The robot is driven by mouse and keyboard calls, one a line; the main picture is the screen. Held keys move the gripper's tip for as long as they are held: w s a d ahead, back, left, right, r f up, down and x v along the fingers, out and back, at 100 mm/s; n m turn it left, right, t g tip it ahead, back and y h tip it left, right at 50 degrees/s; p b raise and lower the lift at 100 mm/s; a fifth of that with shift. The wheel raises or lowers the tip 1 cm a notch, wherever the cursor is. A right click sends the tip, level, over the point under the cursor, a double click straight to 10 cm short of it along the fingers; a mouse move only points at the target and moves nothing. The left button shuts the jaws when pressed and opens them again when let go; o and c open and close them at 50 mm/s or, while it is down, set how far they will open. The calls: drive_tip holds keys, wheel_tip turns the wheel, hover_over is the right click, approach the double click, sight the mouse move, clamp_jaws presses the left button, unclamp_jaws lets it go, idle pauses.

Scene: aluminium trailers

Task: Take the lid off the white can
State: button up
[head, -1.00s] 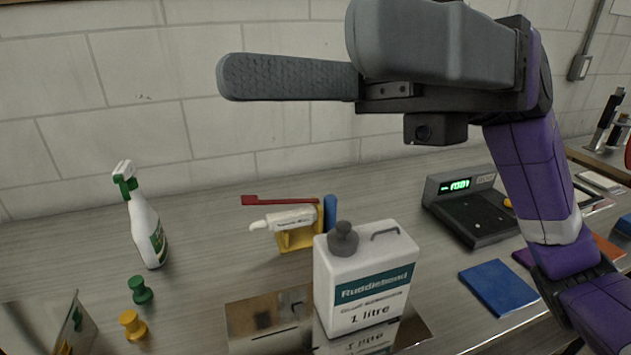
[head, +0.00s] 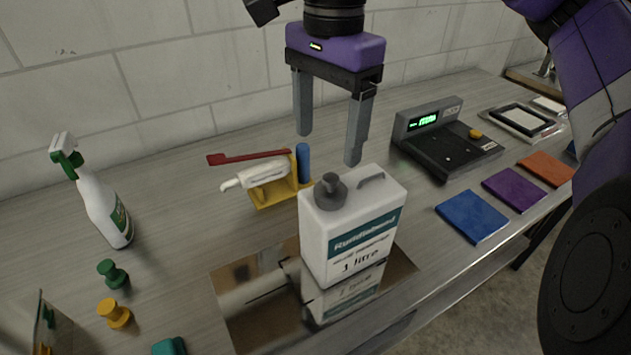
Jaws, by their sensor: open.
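The white can (head: 345,249) stands upright on a mirror-like plate in the head view, with a teal label reading "1 litre". Its dark grey lid (head: 330,190) sits on the top at the left, and a grey carry handle (head: 370,180) is on the top at the right. My gripper (head: 329,150) points down with its two grey fingers spread wide and nothing between them. The fingertips appear above and behind the can, apart from the lid as far as I can tell.
A yellow holder (head: 273,193) with a red brush, white tube and blue cylinder stands behind the can. A spray bottle (head: 102,205) and pegs are left. A scale (head: 440,140) and coloured cloths, including a blue one (head: 473,208), are right. The reflective plate (head: 250,318) lies underneath.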

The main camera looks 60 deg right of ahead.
sight(331, 176)
drive_tip(key=shift+s+d+f, duration=0.1)
drive_tip(key=shift+s+d, duration=0.05)
drive_tip(key=shift+s, duration=0.1)
drive_tip(key=shift+s+a+f+p, duration=0.1)
drive_tip(key=shift+f+p, duration=0.3)
drive_tip(key=shift+f, duration=1.5)
drive_tip(key=shift+s+a+f+p, duration=0.1)
drive_tip(key=shift+f+p, duration=0.3)
drive_tip(key=shift+f, duration=1.5)
drive_tip(key=c, duration=1.4)
drive_tip(key=shift+r, duration=0.15)
